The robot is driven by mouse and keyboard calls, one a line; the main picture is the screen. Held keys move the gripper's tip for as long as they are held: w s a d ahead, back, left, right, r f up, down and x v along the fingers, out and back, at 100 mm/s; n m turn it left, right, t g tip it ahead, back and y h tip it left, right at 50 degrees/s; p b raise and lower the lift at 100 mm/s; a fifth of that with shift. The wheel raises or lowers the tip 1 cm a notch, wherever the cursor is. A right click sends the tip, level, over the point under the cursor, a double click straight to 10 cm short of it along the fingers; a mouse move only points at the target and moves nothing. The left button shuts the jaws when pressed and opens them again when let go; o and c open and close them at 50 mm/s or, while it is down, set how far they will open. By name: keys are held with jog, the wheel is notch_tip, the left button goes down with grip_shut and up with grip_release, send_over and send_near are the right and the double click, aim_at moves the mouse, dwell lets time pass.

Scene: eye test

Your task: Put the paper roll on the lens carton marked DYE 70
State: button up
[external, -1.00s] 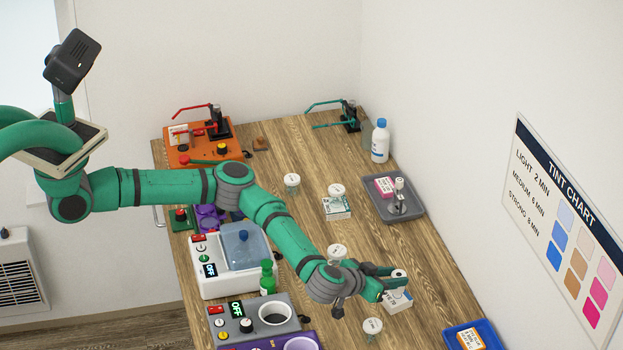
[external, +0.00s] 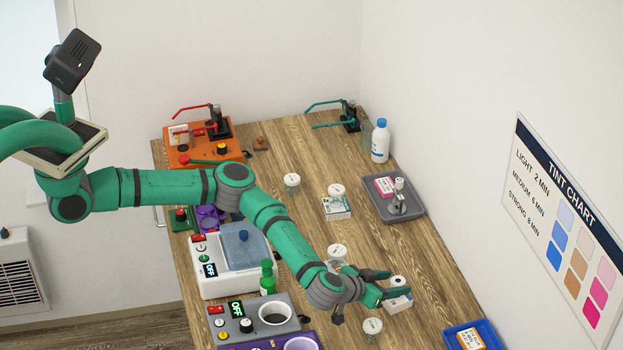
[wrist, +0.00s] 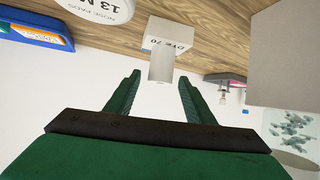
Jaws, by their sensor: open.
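The white paper roll (external: 398,281) stands upright on top of the white lens carton (external: 399,303), near the right side of the bench. The wrist view is upside down; in it the carton (wrist: 171,36) shows the print DYE 70, and the plain roll (wrist: 162,67) appears against it. My gripper (external: 391,283) is open, with one finger on each side of the roll. In the wrist view its fingertips (wrist: 159,78) show gaps to the roll on both sides. The roll's underside is hidden.
A white-lidded jar (external: 372,326) stands just in front of the carton, and another (external: 337,251) behind my wrist. A blue tray (external: 452,333) lies at the front right. A grey tray (external: 419,208) and another carton (external: 337,209) are further back. Bare wood lies right of the carton.

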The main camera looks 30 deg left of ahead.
jog(key=v, duration=1.2)
jog(key=shift+r, duration=0.15)
